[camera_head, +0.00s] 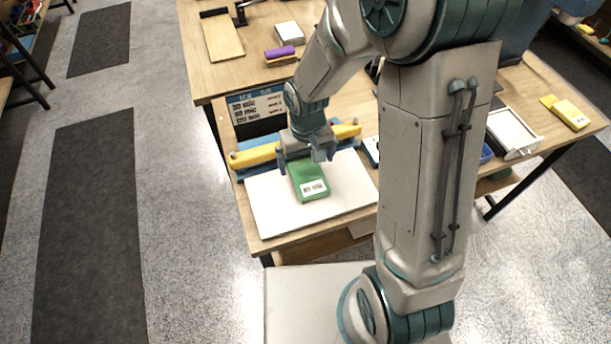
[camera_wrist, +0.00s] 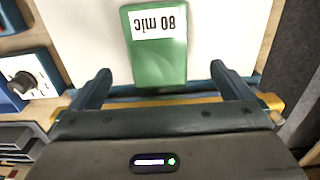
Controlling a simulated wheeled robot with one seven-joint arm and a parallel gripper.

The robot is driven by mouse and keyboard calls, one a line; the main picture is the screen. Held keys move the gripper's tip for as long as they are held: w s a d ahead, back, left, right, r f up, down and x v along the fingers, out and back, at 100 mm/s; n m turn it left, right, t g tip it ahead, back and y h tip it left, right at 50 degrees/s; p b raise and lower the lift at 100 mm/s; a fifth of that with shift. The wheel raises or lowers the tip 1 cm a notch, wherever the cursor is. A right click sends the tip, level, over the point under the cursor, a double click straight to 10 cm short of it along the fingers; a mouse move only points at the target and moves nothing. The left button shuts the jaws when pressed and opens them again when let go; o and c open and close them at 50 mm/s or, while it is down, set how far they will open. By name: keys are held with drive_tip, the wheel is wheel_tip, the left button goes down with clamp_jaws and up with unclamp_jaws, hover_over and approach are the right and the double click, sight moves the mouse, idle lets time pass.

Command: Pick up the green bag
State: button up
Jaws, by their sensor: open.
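The green bag (camera_head: 309,184) lies on a white board (camera_head: 262,205) near the front of the table. It has a white label at its near end. In the wrist view the green bag (camera_wrist: 160,62) shows a label reading "80 mic". My gripper (camera_head: 305,158) is over the far end of the bag, its fingers apart. In the wrist view my gripper (camera_wrist: 161,72) has one finger on each side of the bag, with gaps between. The bag's far end is partly hidden under my gripper in the head view.
A yellow bar (camera_head: 252,156) lies behind the board, with a dark sign (camera_head: 257,108) behind it. A wooden board (camera_head: 222,38), a purple-topped brush (camera_head: 281,52) and a white box (camera_head: 289,31) are farther back. A white tray (camera_head: 513,131) and a yellow item (camera_head: 570,113) are at right.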

sight(308, 175)
drive_tip(key=shift+d+f+p, duration=0.15)
drive_tip(key=shift+f+p, duration=0.55)
drive_tip(key=shift+f, duration=2.15)
drive_tip(key=c, duration=1.1)
drive_tip(key=shift+r, duration=0.2)
